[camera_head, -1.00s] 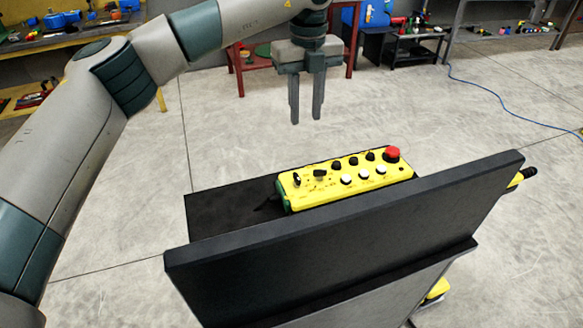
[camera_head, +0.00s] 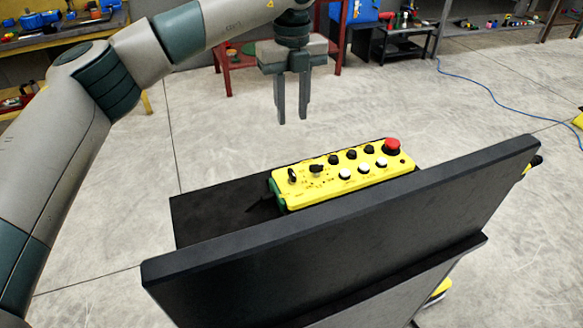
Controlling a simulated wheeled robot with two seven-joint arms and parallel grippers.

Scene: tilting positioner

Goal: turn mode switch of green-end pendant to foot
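The yellow pendant with a green left end (camera_head: 345,179) lies on a black shelf behind a dark upright panel. Its top carries black knobs, white buttons and a red mushroom button (camera_head: 391,147) at the right end. Two black switches sit near the green end: one at the far left (camera_head: 292,175) and one beside it (camera_head: 316,169). Their labels are too small to read. My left gripper (camera_head: 292,120) points down above and behind the pendant's green end, apart from it. Its fingers show a narrow gap with nothing between them. My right gripper is not in view.
The dark panel (camera_head: 340,230) stands in front of the pendant, its top edge slanting up to the right. The shelf (camera_head: 215,215) is bare left of the pendant. A red table (camera_head: 228,75) and a blue cable (camera_head: 490,95) are farther back on open floor.

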